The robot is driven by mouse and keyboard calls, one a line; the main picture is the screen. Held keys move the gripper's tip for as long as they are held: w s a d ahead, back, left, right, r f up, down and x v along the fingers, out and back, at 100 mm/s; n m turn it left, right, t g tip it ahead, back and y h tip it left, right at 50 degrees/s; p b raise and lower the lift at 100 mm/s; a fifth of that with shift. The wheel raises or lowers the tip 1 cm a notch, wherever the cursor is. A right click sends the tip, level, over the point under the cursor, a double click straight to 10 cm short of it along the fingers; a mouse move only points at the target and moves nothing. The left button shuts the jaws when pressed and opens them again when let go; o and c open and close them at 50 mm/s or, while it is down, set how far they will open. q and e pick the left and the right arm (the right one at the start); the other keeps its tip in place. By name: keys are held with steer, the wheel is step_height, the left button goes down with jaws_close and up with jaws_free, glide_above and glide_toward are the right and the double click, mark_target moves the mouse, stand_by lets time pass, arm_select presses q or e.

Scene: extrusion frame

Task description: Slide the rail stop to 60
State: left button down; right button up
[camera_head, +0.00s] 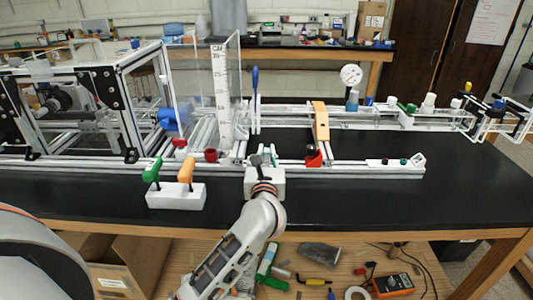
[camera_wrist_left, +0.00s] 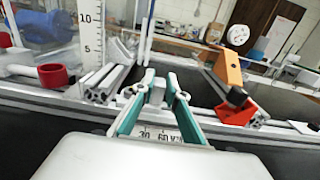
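My left gripper (camera_head: 264,152) reaches over the front rail in the head view. In the left wrist view its teal fingers (camera_wrist_left: 160,84) converge on both sides of a small light-grey block (camera_wrist_left: 157,92), which looks like the rail stop, and appear closed on it. A printed scale (camera_wrist_left: 160,136) reading 30 and 60 shows between the fingers, nearer the wrist. The block's pointer against the scale cannot be read. A red block (camera_head: 313,159) sits on the rail to the right, below an orange upright plate (camera_head: 320,121). My right gripper is not in view.
A white holder (camera_head: 176,196) with green and orange handles stands in front of the rail, left of my arm. A tall ruler plate (camera_head: 222,100) and a red ring (camera_head: 211,155) are behind left. The black tabletop (camera_head: 460,185) is clear at the right.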

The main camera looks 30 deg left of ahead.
arm_select(q)
steer(key=w+d, duration=0.1)
steer(key=d, duration=0.1)
steer(key=d+b, duration=0.1)
steer(key=d, duration=0.1)
steer(key=w+d, duration=0.1)
steer(key=shift+w+d+f, duration=0.1)
steer(key=shift+w+d, duration=0.25)
steer(key=shift+d, duration=0.05)
steer(key=c, duration=2)
jaws_free()
steer(key=shift+c, duration=0.2)
steer(key=shift+o, duration=0.3)
steer(key=shift+d, duration=0.1)
steer(key=shift+s, duration=0.15)
steer(key=v, duration=1.1)
steer(key=shift+s+d, duration=0.15)
steer(key=shift+s, duration=0.15)
